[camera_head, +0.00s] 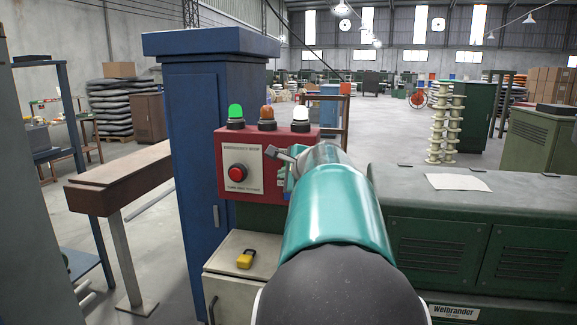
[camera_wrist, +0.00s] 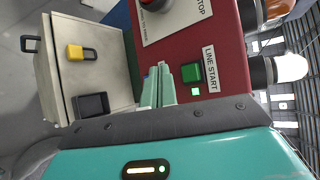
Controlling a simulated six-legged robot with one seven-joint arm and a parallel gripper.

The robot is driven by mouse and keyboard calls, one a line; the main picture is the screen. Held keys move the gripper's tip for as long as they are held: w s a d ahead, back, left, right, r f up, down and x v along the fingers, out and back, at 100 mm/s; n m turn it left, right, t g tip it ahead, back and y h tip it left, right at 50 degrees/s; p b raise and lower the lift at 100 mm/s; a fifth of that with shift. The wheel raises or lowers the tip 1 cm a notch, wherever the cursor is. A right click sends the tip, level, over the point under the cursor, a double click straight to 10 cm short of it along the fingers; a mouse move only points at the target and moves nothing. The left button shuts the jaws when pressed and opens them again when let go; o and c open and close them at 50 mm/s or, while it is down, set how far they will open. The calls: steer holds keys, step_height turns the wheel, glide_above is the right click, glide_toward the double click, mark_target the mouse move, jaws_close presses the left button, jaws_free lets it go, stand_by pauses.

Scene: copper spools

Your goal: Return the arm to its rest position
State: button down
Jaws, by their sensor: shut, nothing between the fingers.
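My teal arm reaches forward in the head view and covers part of the red control box (camera_head: 228,184). My gripper (camera_wrist: 158,82) shows in the wrist view with its two pale fingers shut together and nothing between them. The fingertips appear in front of the box's face, beside the green LINE START button (camera_wrist: 191,73). A small green light (camera_wrist: 196,91) glows next to that button. I cannot tell whether the fingers touch the box. In the head view the arm hides the box's right part, and the fingers are mostly hidden.
A blue cabinet (camera_head: 190,130) stands left of the box. A pale cabinet (camera_head: 218,283) with a yellow padlock (camera_head: 246,258) is below. A green machine (camera_head: 525,220) with a paper sheet (camera_head: 457,182) stands right. A brown-topped bench (camera_head: 118,178) is left. Green (camera_head: 236,112), amber (camera_head: 267,113) and white (camera_head: 300,112) lamps top the box.

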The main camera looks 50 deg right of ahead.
stand_by(0.3)
steer(key=a+f+n+g+y, duration=0.1)
steer(key=a+f+n+y, duration=0.3)
steer(key=a, duration=0.7)
steer(key=a+f+n+g, duration=0.15)
steer(key=a+n, duration=0.45)
steer(key=a, duration=0.6)
steer(key=a+f+n+y, duration=0.3)
steer(key=a+n, duration=0.2)
steer(key=a, duration=0.6)
steer(key=s+a+f+n+g+h, duration=0.1)
steer(key=s+a+f+n+g, duration=0.2)
steer(key=s+a+f+n, duration=0.6)
steer(key=s+a+n, duration=0.3)
steer(key=a, duration=0.1)
steer(key=shift+s+f, duration=0.15)
steer(key=shift+f, duration=0.25)
steer(key=shift+a+g, duration=0.1)
steer(key=shift+g, duration=0.15)
